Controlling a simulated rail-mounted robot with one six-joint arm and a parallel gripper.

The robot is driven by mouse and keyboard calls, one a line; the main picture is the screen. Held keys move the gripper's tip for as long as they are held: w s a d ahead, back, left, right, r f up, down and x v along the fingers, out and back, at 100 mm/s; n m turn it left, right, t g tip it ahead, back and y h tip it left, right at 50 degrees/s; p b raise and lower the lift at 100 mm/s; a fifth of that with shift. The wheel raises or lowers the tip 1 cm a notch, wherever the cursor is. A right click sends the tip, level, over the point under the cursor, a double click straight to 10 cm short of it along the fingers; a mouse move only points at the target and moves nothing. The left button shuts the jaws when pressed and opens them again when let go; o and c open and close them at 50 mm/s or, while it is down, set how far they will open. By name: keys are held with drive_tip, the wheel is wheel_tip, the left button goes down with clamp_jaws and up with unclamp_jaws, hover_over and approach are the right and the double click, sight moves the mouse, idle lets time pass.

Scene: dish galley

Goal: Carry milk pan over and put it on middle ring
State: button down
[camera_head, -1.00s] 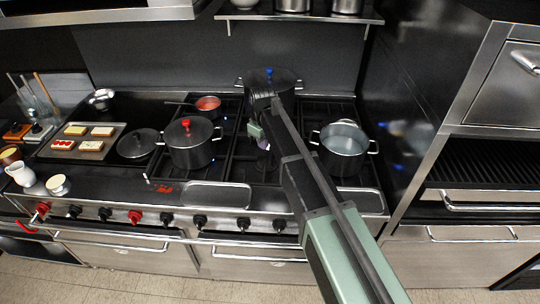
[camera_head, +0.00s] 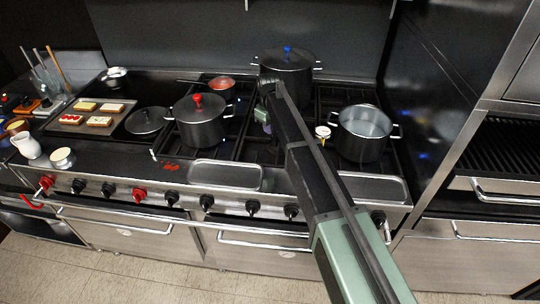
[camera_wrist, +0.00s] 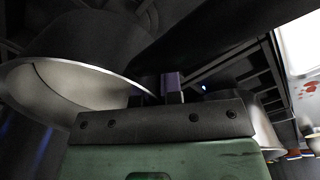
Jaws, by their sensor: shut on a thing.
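My gripper (camera_head: 262,118) is low over the middle of the hob, left of my forearm. In the wrist view its jaws (camera_wrist: 172,86) are closed around a narrow purple-grey piece, which I take for the milk pan's handle. The pan's body cannot be made out for sure; my arm covers much of that spot in the head view. A dark vessel with a pale inside (camera_wrist: 75,80) fills the left of the wrist view; I cannot tell which one it is. The middle ring is partly hidden by my arm.
A blue-knobbed lidded pot (camera_head: 287,68) stands behind my gripper. A red-knobbed pot (camera_head: 198,125) is to the left, with a small pan of red contents (camera_head: 221,84) behind it. Bare grate lies left of my gripper.

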wheel_tip(320, 180, down, 6)
drive_tip(key=b, duration=0.5)
drive_tip(key=shift+f, duration=0.25)
drive_tip(key=shift+r+p, duration=0.35)
drive_tip(key=shift+f, duration=0.2)
drive_tip(key=c, duration=1.3)
unclamp_jaws()
drive_tip(key=shift+r, duration=0.15)
wheel_tip(320, 180, up, 12)
drive_tip(key=p, duration=1.2)
drive_tip(key=shift+s+r, duration=0.1)
drive_tip(key=shift+r, duration=0.1)
drive_tip(key=shift+f, duration=0.15)
